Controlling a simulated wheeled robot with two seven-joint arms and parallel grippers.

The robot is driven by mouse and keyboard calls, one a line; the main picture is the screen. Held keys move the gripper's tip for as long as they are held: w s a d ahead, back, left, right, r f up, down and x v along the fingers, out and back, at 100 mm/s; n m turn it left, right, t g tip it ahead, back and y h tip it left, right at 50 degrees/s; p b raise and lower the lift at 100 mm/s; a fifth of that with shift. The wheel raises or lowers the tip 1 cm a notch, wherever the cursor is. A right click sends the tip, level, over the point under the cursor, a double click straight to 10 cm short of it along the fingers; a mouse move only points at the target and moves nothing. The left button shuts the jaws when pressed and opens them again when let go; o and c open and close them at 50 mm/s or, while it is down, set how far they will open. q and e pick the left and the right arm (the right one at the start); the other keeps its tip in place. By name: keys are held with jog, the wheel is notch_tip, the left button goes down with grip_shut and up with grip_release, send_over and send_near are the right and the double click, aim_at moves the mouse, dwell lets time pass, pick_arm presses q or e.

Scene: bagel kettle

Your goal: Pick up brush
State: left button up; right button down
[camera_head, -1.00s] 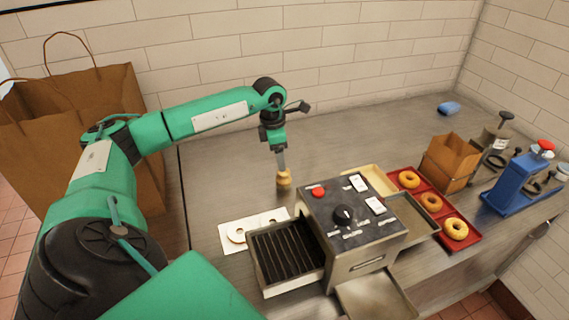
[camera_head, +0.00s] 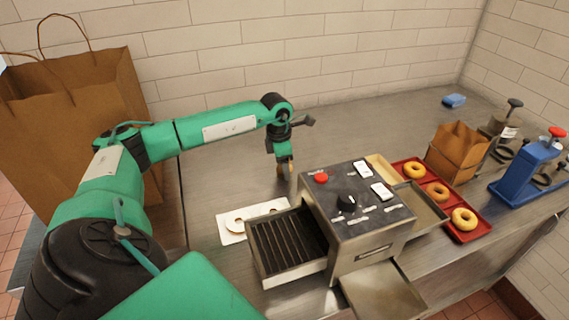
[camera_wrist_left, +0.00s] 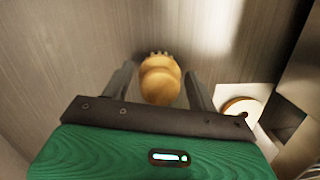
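The brush is a small round wooden piece (camera_wrist_left: 160,80) with a bristled edge, on the metal counter. In the left wrist view it lies between the two fingers of my left gripper (camera_wrist_left: 160,72), with gaps at both sides. In the head view the left gripper (camera_head: 284,163) points down over the brush (camera_head: 285,172) and hides most of it. The left gripper is open. My right gripper is not in view.
A toaster machine (camera_head: 358,210) with a slatted tray (camera_head: 288,242) stands right of the brush. A white board (camera_head: 232,226) with bagel halves lies in front. A red tray (camera_head: 470,236) of bagels, a paper bag (camera_head: 457,152) and a blue press (camera_head: 525,175) are right.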

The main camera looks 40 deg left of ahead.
pick_arm(q)
jog(key=c, duration=0.7)
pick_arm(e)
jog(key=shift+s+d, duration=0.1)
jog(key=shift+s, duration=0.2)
